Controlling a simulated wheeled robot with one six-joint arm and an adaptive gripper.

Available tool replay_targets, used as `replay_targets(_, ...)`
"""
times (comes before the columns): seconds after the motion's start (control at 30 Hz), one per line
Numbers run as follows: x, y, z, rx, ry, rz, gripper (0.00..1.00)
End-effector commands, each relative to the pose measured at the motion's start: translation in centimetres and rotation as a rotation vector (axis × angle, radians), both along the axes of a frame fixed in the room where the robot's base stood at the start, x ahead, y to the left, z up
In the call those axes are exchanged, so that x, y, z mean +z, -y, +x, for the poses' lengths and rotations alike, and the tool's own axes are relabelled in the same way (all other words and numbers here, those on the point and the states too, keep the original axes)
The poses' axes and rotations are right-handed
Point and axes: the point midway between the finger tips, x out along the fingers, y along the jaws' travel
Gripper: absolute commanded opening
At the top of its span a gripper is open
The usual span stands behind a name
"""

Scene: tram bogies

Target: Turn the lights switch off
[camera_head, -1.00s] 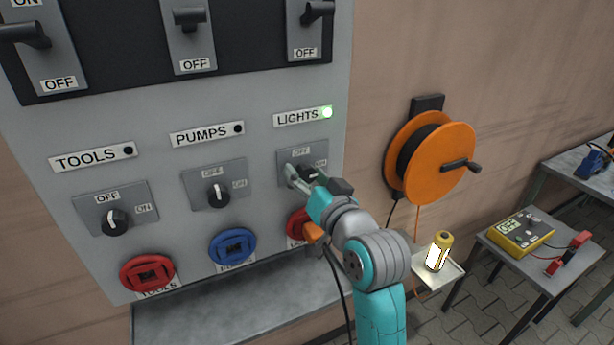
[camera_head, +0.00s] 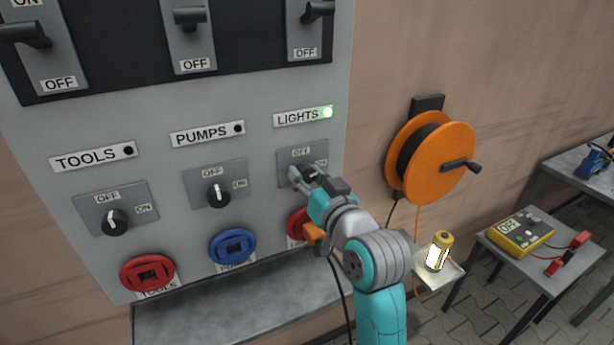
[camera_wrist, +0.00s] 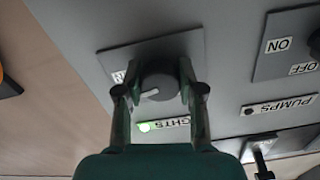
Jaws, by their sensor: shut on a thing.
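The lights switch is a black rotary knob (camera_wrist: 160,82) with a pale pointer line, on a grey plate (camera_head: 290,155) marked OFF and ON. The LIGHTS label (camera_head: 296,117) is above it, and its green lamp (camera_head: 327,112) is lit. My gripper (camera_head: 308,176) is at this knob and covers most of it in the head view. In the wrist view my gripper's fingers (camera_wrist: 160,92) stand on both sides of the knob, closed on it. In that view the pointer is slanted and the plate's lettering is partly hidden.
The pumps knob (camera_head: 217,195) and tools knob (camera_head: 114,221) are to the left, their lamps dark. A blue socket (camera_head: 233,246) and red sockets sit below, over a grey ledge (camera_head: 240,298). An orange cable reel (camera_head: 437,160) hangs on the wall to the right.

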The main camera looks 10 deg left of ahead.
Motion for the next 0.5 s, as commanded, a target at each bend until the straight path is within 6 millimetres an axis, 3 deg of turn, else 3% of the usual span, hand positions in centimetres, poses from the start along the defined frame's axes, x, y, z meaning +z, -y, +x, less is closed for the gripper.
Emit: replay_targets(0.5, -0.04, 0.15, 0.1, -0.001, 0.268, -0.399, 0.03)
